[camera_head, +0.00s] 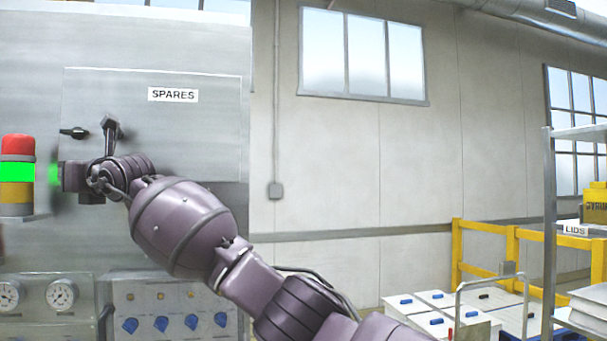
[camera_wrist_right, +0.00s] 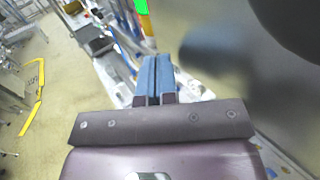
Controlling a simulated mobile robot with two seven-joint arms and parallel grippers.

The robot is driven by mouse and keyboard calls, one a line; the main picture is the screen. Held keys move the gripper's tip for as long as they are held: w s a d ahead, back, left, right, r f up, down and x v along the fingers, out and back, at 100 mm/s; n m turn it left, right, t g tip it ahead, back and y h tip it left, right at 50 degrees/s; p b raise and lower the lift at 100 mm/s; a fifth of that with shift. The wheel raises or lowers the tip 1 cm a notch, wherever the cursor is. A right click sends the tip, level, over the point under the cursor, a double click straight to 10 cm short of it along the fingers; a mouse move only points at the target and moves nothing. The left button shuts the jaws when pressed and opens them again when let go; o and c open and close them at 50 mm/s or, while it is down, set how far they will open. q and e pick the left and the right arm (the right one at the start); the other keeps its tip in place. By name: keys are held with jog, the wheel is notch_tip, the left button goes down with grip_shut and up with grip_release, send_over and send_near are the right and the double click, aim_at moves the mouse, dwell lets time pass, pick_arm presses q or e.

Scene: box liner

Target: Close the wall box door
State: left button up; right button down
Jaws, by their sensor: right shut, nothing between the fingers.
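The wall box door (camera_head: 210,120) is a grey metal panel marked SPARES, in the upper left of the head view. It looks about flush with the cabinet face, but I cannot tell whether it is fully shut. A small black handle (camera_head: 73,132) sits near its left edge. My right gripper (camera_head: 72,178) is in front of the door's lower left, below the handle; whether it touches is unclear. In the right wrist view its blue fingers (camera_wrist_right: 152,78) are together and empty, with a grey metal surface (camera_wrist_right: 240,90) beside them. My left gripper is not in view.
A signal light (camera_head: 17,172), red, green and amber, stands just left of my right gripper. Gauges (camera_head: 61,294) and blue knobs (camera_head: 161,323) are on the panel below. A shelf post (camera_head: 549,230) and yellow railing (camera_head: 487,229) stand at the right.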

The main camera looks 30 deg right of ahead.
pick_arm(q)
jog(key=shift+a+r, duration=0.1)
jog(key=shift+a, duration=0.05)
pick_arm(e)
jog(key=shift+w+d+r, duration=0.15)
jog(key=shift+w, duration=0.15)
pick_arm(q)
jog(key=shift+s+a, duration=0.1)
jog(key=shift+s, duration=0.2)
pick_arm(e)
jog(key=shift+d+r+t, duration=0.15)
jog(key=shift+r+t, duration=0.05)
jog(key=shift+t, duration=0.1)
